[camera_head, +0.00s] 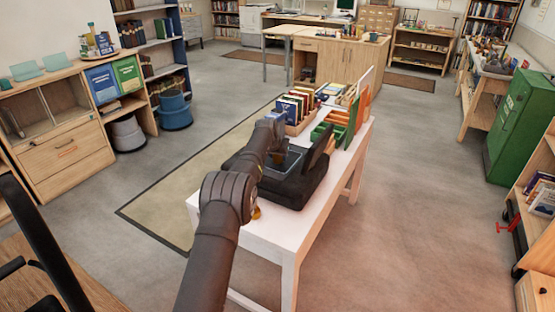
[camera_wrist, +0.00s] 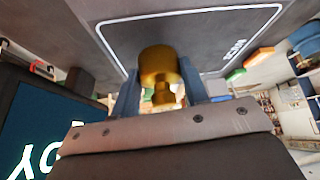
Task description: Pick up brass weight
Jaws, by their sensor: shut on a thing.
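The brass weight (camera_wrist: 158,65) is a gold-coloured, stepped cylinder, narrower at one end. In the wrist view it sits between the two bluish fingers of my gripper (camera_wrist: 160,92), which is shut on it. A dark pad with a white outline and lettering (camera_wrist: 110,25) fills the view behind the weight. I cannot tell whether the weight touches this pad. In the head view my gripper (camera_head: 278,151) is above the black machine (camera_head: 287,187) on the white table, and the arm hides part of it.
The white table (camera_head: 235,237) carries the machine, a wooden box of books (camera_head: 298,108) and green trays (camera_head: 325,132) behind it. A small gold thing (camera_head: 257,212) shows beside my arm on the table. The machine's raised dark panel (camera_head: 318,150) stands right of my gripper.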

